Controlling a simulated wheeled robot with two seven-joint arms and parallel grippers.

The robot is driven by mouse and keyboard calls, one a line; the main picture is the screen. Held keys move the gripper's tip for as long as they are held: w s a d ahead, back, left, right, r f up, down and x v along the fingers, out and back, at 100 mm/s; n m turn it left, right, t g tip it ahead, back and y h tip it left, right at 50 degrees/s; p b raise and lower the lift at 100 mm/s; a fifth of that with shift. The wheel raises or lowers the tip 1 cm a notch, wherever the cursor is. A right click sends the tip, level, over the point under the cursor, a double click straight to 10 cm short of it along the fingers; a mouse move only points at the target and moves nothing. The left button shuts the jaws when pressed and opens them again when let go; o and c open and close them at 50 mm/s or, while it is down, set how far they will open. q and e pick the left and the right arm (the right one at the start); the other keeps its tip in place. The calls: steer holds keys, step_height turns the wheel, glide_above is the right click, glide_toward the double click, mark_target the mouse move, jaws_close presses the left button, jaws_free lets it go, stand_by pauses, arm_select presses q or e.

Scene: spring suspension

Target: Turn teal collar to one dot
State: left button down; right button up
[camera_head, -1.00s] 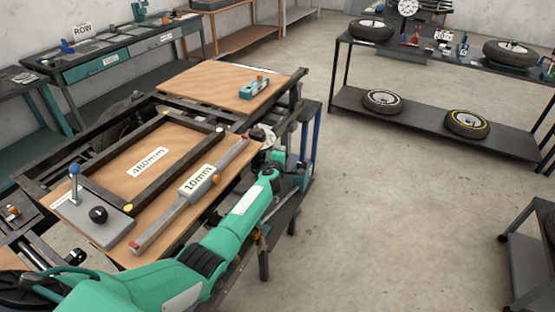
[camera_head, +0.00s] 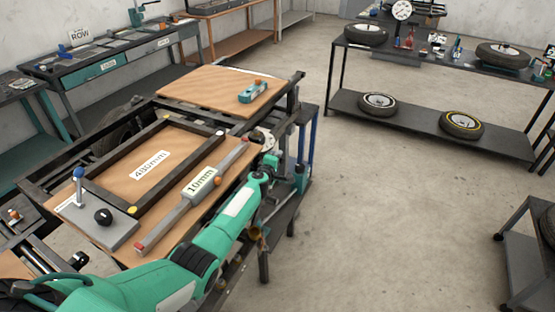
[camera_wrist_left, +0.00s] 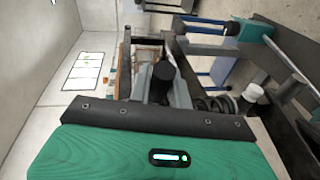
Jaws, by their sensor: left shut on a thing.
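My left arm reaches along the near side of the frame. Its gripper is at the frame's right edge in the head view, where the fingertips are hidden; the left wrist view shows the grey fingers of my left gripper (camera_wrist_left: 160,82) shut around a dark cylindrical part (camera_wrist_left: 162,72). A coil spring (camera_wrist_left: 216,104) lies just right of the fingers, with a white round knob (camera_wrist_left: 254,92) beyond it. A teal block (camera_wrist_left: 258,30) shows farther right. I cannot make out the teal collar or its dots for certain. My right gripper is not in view.
The wooden-topped frame holds a 480mm label (camera_head: 149,165) and a grey bar marked 10mm (camera_head: 200,187). A small teal tool (camera_head: 252,94) lies on the far board (camera_head: 205,88). A wheel rack (camera_head: 420,125) stands at the back right. The floor between is clear.

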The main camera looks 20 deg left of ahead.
arm_select(q)
steer(key=c, duration=1.6)
jaws_free()
steer(key=shift+r, duration=0.1)
steer(key=o, duration=0.3)
steer(key=shift+w, duration=0.15)
steer(key=shift+s+r+p, duration=0.15)
steer(key=shift+s+p, duration=0.55)
steer(key=shift+p, duration=0.1)
steer(key=s+r+p, duration=0.2)
steer(key=s+p, duration=0.5)
steer(key=s, duration=0.5)
steer(key=shift+d, duration=0.3)
steer(key=shift+s, duration=0.1)
